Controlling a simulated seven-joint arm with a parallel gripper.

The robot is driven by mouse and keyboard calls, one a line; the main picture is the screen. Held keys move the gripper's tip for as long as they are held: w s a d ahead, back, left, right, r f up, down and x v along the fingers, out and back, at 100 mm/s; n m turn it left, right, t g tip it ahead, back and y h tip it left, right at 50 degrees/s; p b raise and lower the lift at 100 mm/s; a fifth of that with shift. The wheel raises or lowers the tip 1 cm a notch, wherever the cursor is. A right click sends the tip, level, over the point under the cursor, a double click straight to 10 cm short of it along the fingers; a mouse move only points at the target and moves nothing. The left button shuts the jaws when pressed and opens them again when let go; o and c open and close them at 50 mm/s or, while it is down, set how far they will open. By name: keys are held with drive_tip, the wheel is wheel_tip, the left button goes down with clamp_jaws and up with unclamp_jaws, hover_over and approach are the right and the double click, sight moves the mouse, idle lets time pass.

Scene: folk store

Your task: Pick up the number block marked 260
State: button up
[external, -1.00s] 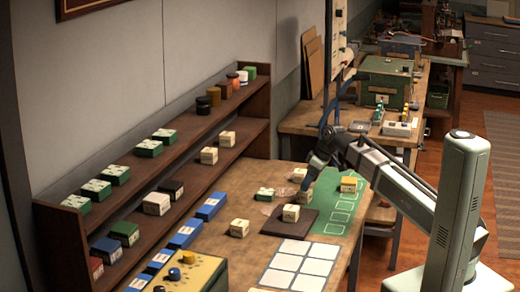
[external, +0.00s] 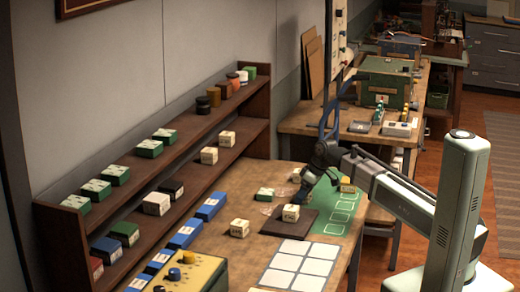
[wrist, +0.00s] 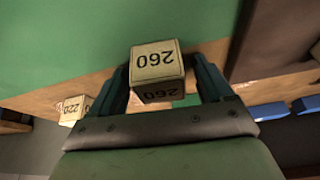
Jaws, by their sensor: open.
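The number block marked 260 (wrist: 156,70) is a cream cube with dark digits on two visible faces. In the wrist view it sits between the two spread fingers of my gripper (wrist: 160,85); the digits appear upside down. I cannot tell whether either finger touches it. In the external view my gripper (external: 304,192) is low over the table by the dark pad (external: 278,226), and it hides the block beneath it. A block marked 220 (wrist: 74,110) shows left of the fingers in the wrist view.
Other cream blocks stand close by, one on the pad (external: 291,213) and one left of it (external: 239,228). A white grid (external: 300,262) lies in front.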

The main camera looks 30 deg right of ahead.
drive_tip(key=c, duration=1)
drive_tip(key=shift+r, duration=0.1)
drive_tip(key=shift+c, duration=0.2)
